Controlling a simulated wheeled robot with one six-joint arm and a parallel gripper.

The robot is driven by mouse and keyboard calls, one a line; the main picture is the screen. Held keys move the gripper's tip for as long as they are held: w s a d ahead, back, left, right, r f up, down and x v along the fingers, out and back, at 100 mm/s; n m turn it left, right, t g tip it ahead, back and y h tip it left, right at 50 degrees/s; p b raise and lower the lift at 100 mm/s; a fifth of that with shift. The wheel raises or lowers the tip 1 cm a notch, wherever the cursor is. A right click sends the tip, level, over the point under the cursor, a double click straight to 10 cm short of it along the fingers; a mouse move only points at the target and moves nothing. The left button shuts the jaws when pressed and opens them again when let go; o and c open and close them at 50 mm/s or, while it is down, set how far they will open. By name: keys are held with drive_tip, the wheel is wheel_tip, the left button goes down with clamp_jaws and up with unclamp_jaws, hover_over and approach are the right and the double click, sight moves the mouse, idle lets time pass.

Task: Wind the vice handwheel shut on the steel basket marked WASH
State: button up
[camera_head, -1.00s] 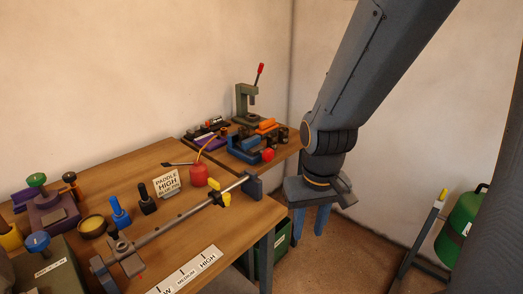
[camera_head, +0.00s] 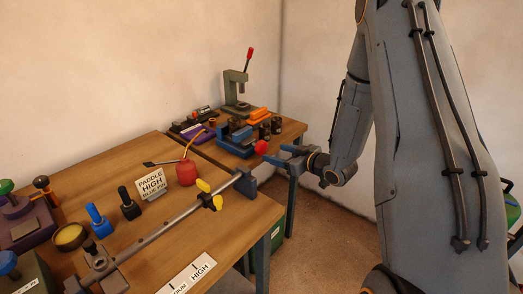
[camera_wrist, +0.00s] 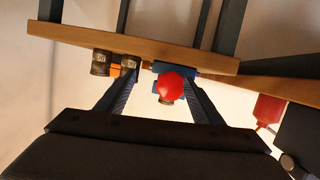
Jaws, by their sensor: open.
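A blue vice (camera_head: 237,143) sits at the near right edge of the far workbench, with a round red knob or wheel (camera_head: 261,147) facing me; I take this as its handwheel. My gripper (camera_head: 275,155) is open, level, and just to the right of the red wheel. In the wrist view the red wheel (camera_wrist: 171,86) shows between the two spread fingers, with the blue vice body (camera_wrist: 176,68) behind it. I cannot tell from here if the fingers reach around the wheel. No WASH marking is readable, and I cannot make out a steel basket in the jaws.
Dark cylinders (camera_head: 265,130) and orange blocks (camera_head: 258,115) stand close by the vice. A green press (camera_head: 236,90) is behind. A red oil can (camera_head: 187,172) and a long bar with yellow knobs (camera_head: 203,186) lie on the near bench. Open floor lies right of the benches.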

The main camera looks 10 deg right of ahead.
sight(264, 150)
drive_tip(key=w+a+y+p, duration=0.1)
drive_tip(key=w+a+y, duration=0.1)
drive_tip(key=w+a+n+t+y, duration=0.1)
drive_tip(key=w+a+y, duration=0.1)
drive_tip(key=a, duration=0.1)
drive_tip(key=shift+w+a+t+p, duration=0.1)
drive_tip(key=shift+w+t+p, duration=0.05)
drive_tip(key=shift+t+p, duration=0.2)
idle(0.3)
drive_tip(key=c, duration=1)
drive_tip(key=shift+m, duration=0.4)
